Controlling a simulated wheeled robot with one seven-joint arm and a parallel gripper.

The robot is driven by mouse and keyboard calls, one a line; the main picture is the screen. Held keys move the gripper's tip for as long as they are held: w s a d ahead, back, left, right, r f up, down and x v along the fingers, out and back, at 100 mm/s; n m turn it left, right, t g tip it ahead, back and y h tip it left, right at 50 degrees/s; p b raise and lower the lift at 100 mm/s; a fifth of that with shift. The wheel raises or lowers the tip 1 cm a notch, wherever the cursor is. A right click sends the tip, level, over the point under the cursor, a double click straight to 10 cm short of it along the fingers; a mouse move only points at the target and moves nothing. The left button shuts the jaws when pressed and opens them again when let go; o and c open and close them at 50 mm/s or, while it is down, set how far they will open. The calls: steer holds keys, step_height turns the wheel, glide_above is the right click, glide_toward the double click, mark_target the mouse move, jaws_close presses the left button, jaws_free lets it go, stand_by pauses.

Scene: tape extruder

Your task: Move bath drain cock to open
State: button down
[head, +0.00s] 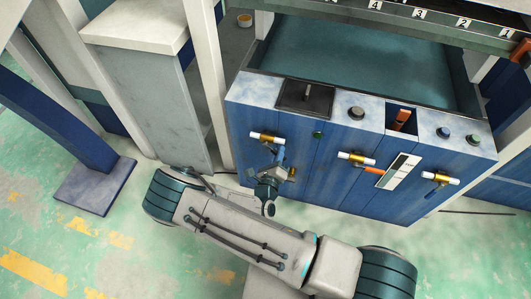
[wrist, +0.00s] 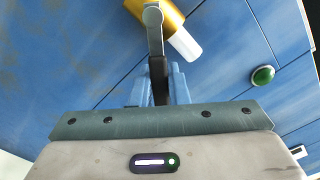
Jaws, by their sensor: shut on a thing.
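A cock with a gold body and white pipe ends (head: 266,138) sits on the left part of the blue front panel; it also shows at the top of the wrist view (wrist: 160,16). Its grey lever (wrist: 153,28) points down from the body towards me and ends in a dark grip (wrist: 158,72). My gripper (head: 278,157) is at this cock, just below its body. In the wrist view my blue fingers (wrist: 160,86) are shut on the lever's dark grip, one on each side. The fingers partly hide the grip. No label saying which cock is the bath drain cock is readable.
Two similar cocks, middle (head: 357,158) and right (head: 440,178), are on the same panel. A green button (head: 317,134) is right of the held cock. A white-topped grey cabinet (head: 160,100) and a blue post (head: 60,120) stand left. Open green floor (head: 120,245) lies left.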

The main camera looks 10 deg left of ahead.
steer(key=shift+d+r+n, duration=0.1)
steer(key=shift+r+n, duration=0.1)
steer(key=shift+n, duration=0.2)
steer(key=shift+d+r+n+p, duration=0.2)
steer(key=shift+r+n+p, duration=0.4)
steer(key=shift+n+p, duration=0.15)
steer(key=shift+d+r+n+p, duration=0.15)
steer(key=shift+n+p, duration=0.1)
steer(key=shift+n, duration=0.3)
steer(key=shift+d+r+n+p, duration=0.1)
steer(key=shift+n+p, duration=0.1)
steer(key=shift+n, duration=0.3)
